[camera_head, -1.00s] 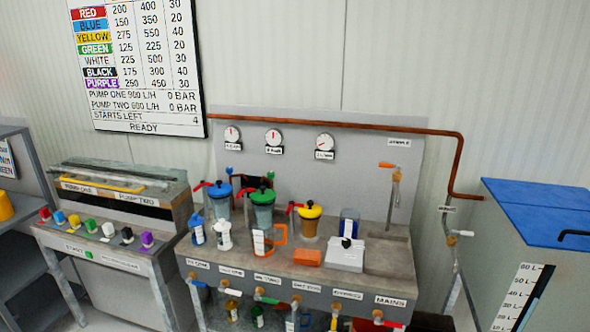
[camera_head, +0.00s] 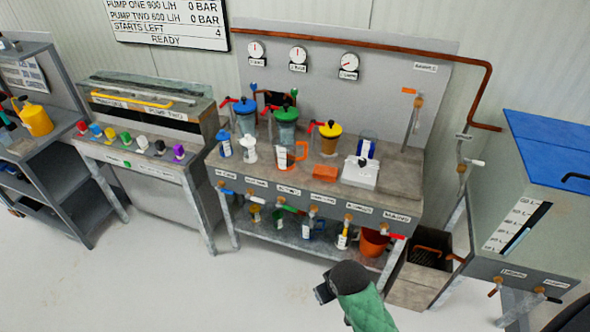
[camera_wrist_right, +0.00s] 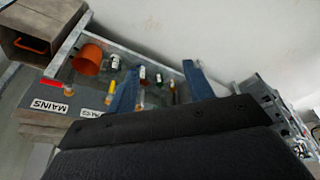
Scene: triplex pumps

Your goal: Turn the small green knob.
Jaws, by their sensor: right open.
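The small green knob (camera_head: 125,138) stands in a row of coloured knobs on the front ledge of the left-hand control bench (camera_head: 150,160) in the head view. A smaller green button (camera_head: 127,163) sits on the bench front below it, beside a label. My right gripper (camera_wrist_right: 161,66) shows two blue fingers spread apart and empty in the right wrist view. Benches and valves lie beyond it, and the green knob cannot be made out there. A dark and green part of my arm shows at the bottom of the head view, well away from the knob. My left gripper is out of view.
A pump bench (camera_head: 390,195) with jugs, labelled valves and gauges stands in the middle. An orange bucket (camera_head: 373,242) sits on its lower shelf. A blue-lidded tank (camera_head: 555,145) is at right, a shelf unit (camera_head: 60,165) at left. The floor in front is clear.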

